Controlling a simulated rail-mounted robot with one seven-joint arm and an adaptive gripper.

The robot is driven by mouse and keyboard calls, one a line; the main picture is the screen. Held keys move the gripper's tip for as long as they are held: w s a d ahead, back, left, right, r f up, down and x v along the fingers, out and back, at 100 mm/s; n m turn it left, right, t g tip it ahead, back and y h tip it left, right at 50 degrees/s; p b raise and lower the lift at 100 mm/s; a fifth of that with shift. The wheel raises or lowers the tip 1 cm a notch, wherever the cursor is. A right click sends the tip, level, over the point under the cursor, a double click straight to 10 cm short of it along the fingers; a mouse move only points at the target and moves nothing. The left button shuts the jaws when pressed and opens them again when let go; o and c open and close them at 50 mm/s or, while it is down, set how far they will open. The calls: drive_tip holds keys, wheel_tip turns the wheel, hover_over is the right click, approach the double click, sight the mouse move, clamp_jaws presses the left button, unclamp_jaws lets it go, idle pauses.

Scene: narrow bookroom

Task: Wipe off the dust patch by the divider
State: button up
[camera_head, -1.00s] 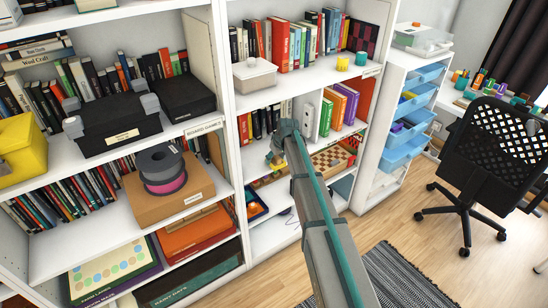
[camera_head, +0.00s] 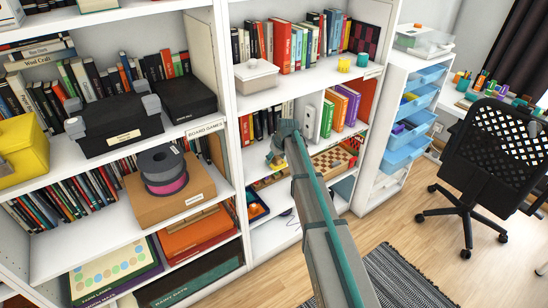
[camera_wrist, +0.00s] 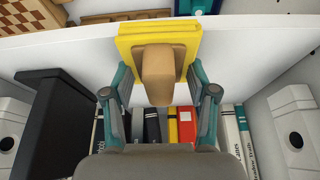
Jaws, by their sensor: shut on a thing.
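My gripper (camera_wrist: 160,82) is shut on the tan handle of a yellow wiping pad (camera_wrist: 128,42), its fingers on either side of the handle. In the wrist view the pad is over a white shelf board (camera_wrist: 250,62); I cannot tell if it touches it. In the head view my gripper (camera_head: 277,157) is at the middle bookcase, by the shelf with dark books and colored binders, and my arm hides most of the pad. I cannot make out a dust patch.
A checkered game board (camera_head: 330,160) lies on the shelf right of my gripper. Green, purple and orange binders (camera_head: 340,108) stand above it. In the wrist view a black box (camera_wrist: 58,112) and several books (camera_wrist: 183,125) are close by. A black chair (camera_head: 490,150) stands at right.

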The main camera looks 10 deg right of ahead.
drive_tip(key=shift+s+d, duration=0.2)
drive_tip(key=shift+s, duration=0.15)
drive_tip(key=shift+w+a, duration=0.25)
drive_tip(key=shift+w, duration=0.3)
drive_tip(key=shift+w+a, duration=0.25)
drive_tip(key=shift+w, duration=0.3)
drive_tip(key=shift+s+d, duration=0.25)
drive_tip(key=shift+s, duration=0.3)
drive_tip(key=shift+s+d, duration=0.25)
drive_tip(key=shift+s, duration=0.3)
drive_tip(key=shift+w+a, duration=0.3)
drive_tip(key=shift+w, duration=0.3)
drive_tip(key=shift+r+p, duration=1.6)
drive_tip(key=shift+r, duration=1.95)
